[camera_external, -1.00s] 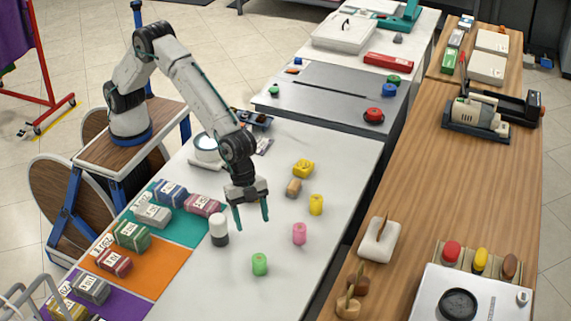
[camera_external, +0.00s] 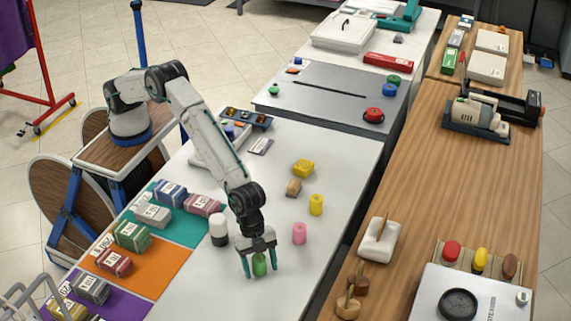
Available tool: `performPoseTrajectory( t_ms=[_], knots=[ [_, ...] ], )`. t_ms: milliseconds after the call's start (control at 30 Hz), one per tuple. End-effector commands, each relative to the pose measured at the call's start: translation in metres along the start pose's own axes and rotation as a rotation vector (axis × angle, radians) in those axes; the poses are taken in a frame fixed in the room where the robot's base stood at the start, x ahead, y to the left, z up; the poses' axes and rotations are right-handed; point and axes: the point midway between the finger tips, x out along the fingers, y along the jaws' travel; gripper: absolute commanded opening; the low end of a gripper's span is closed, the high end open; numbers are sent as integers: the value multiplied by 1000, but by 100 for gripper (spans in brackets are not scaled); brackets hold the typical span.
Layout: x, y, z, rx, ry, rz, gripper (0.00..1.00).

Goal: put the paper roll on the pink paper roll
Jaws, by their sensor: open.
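A green paper roll (camera_external: 260,266) stands upright near the front of the white table. My gripper (camera_external: 259,273) is lowered over it, with its jaws open and one finger on each side. Whether the fingers touch the roll cannot be told. The pink paper roll (camera_external: 300,233) stands upright to the right and a little farther back, with nothing on top of it. A yellow roll (camera_external: 316,205) stands behind the pink one.
A white and black cylinder (camera_external: 219,230) stands close to the left of my gripper. A yellow object (camera_external: 303,168) and a brown block (camera_external: 294,188) lie farther back. Labelled bundles sit on coloured mats (camera_external: 167,272) at left. The white table (camera_external: 345,165) is clear at right.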

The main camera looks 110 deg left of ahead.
Motion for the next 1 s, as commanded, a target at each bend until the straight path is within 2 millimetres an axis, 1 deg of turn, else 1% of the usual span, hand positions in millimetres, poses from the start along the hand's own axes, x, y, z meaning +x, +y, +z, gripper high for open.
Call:
performPoseTrajectory(
  t_ms=[133, 167, 200, 267, 300, 333, 367, 400, 567, 667, 767, 1000],
  knots=[
    [0, 0, 0, 0, 0, 0, 63],
    [0, 0, 0, 0, 0, 0, 60],
    [0, 0, 0, 0, 0, 0, 49],
    [0, 0, 0, 0, 0, 0, 32],
    [0, 0, 0, 0, 0, 0, 21],
    [0, 0, 0, 0, 0, 0, 14],
    [0, 0, 0, 0, 0, 0, 14],
    [-1, 0, 0, 0, 0, 0, 11],
    [-1, 0, 0, 0, 0, 0, 11],
    [-4, 0, -2, 0, 1, 0, 11],
    [-16, 0, -7, 0, 2, -1, 11],
    [-60, 0, -25, 0, 2, -1, 11]
  ],
)
